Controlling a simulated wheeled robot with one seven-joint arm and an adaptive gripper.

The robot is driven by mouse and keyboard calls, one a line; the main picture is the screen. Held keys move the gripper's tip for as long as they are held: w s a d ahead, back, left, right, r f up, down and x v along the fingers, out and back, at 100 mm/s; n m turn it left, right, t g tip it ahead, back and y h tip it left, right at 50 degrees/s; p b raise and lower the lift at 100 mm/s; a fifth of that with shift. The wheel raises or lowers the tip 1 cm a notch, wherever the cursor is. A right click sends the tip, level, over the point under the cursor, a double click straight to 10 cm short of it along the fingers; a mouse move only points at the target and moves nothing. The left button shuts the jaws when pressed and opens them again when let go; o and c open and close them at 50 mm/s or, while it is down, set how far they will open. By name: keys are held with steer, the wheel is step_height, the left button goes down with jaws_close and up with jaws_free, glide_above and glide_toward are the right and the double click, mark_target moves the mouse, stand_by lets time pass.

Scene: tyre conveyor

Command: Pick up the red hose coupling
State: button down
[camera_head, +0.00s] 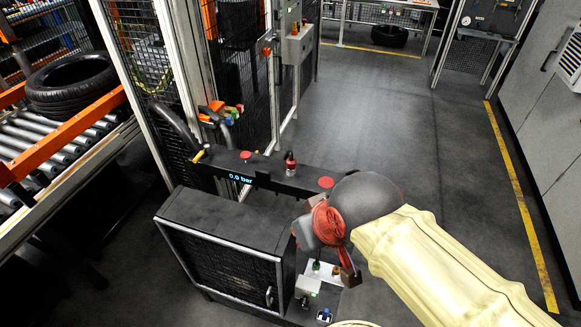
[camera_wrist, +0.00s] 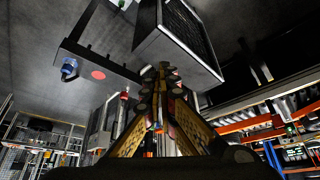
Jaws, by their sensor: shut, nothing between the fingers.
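The red hose coupling (camera_head: 290,163) stands upright on the dark bar with the "0.0 bar" display (camera_head: 270,180), between two flat red knobs. My gripper (camera_head: 348,278) is below and to the right of it in the head view, apart from it and partly hidden by my own wrist. In the wrist view, the fingers of my gripper (camera_wrist: 162,72) are shut, with nothing between them. A small red item (camera_wrist: 124,95) shows left of the fingers there, too small to identify surely.
A dark cabinet with a mesh front (camera_head: 225,245) stands left of my gripper. Small green and blue fittings show near the gripper, including a blue one (camera_head: 323,314). A mesh fence (camera_head: 250,80) stands behind the bar. The floor at right is clear.

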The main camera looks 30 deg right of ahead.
mark_target(291, 160)
steer(key=c, duration=2.6)
jaws_free()
